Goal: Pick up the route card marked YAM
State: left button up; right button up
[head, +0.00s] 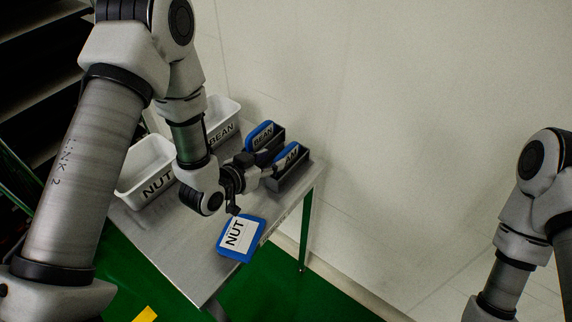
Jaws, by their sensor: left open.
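The route card whose visible letters read AM (290,153), blue with a white label, stands tilted in a dark holder (294,171) near the table's far right corner. Its first letter is hidden. My left gripper (262,171) is open, just left of this card, its fingers close to the card's left side. I cannot tell whether they touch it. My right arm shows at the right edge, but its gripper is out of view.
A blue BEAN card (262,135) stands in another dark holder just behind. A blue NUT card (236,236) lies at the table's front edge. White bins marked NUT (152,185) and BEAN (222,132) stand on the metal table (180,256). A pale wall rises behind.

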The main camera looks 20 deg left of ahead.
aim_at(281, 154)
pick_arm(q)
jog(key=w+d+p, duration=0.1)
jog(key=w+d, duration=0.1)
jog(key=w, duration=0.1)
jog(key=shift+p, duration=0.35)
jog(key=x, duration=0.2)
jog(key=shift+w+f, duration=0.2)
jog(key=shift+w, duration=0.1)
jog(key=shift+w+f, duration=0.15)
jog(key=shift+f, duration=0.05)
jog(key=shift+r, duration=0.1)
grip_shut()
